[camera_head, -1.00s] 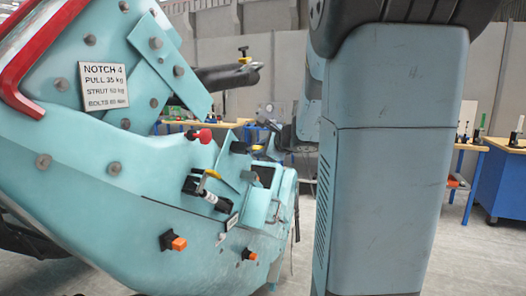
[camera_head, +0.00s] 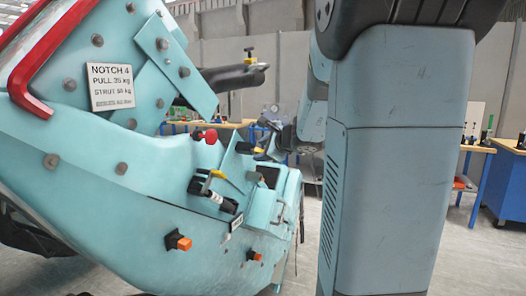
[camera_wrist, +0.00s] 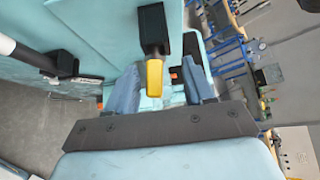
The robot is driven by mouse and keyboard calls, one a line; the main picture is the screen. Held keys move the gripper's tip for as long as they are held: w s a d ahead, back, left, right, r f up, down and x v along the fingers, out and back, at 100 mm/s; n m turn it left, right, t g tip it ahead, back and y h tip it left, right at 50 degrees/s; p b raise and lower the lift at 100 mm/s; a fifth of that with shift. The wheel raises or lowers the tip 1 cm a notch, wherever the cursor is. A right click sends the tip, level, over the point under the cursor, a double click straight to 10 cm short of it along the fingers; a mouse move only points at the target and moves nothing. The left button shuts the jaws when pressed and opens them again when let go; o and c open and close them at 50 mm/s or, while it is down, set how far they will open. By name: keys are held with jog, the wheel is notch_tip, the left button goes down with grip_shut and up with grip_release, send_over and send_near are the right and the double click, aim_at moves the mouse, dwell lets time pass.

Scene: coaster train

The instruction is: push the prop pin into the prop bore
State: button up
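My gripper (camera_wrist: 162,88) is open in the wrist view, its two blue-grey fingers apart. A black handle with a yellow tip (camera_wrist: 154,76) shows in the gap between them, without clear contact. What seems to be the same black and yellow piece (camera_head: 249,149) is on the teal coaster train (camera_head: 120,215) in the head view, close to my gripper (camera_head: 276,138), which is small and partly hidden there. A silver and black fitting with a yellow handle (camera_head: 213,187) sits lower on the train. I cannot tell which part is the prop pin, and no bore is clearly visible.
A red knob (camera_head: 208,136) and orange buttons (camera_head: 179,242) stick out of the train's side. A dark tube (camera_head: 233,77) projects above it. Blue workbenches (camera_head: 503,185) stand at the right. Grey floor shows between the train and the benches.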

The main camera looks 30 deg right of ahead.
jog(key=v, duration=1.3)
jog(key=shift+s, duration=0.35)
jog(key=shift+r, duration=0.1)
jog(key=s+a+f+n+g+y, duration=0.1)
jog(key=s+a+f+n+g, duration=0.15)
jog(key=a+n, duration=0.4)
jog(key=s+a+f+n+g, duration=0.25)
jog(key=s+a+n, duration=0.2)
jog(key=a, duration=0.25)
jog(key=s+a+f+n+g+h, duration=0.2)
jog(key=s+f+n, duration=0.3)
jog(key=s+n, duration=0.5)
jog(key=shift+s+a+n+g+h, duration=0.25)
jog(key=shift+a+n+h, duration=0.35)
jog(key=shift+n, duration=0.6)
jog(key=shift+o, duration=0.4)
jog(key=shift+d, duration=0.1)
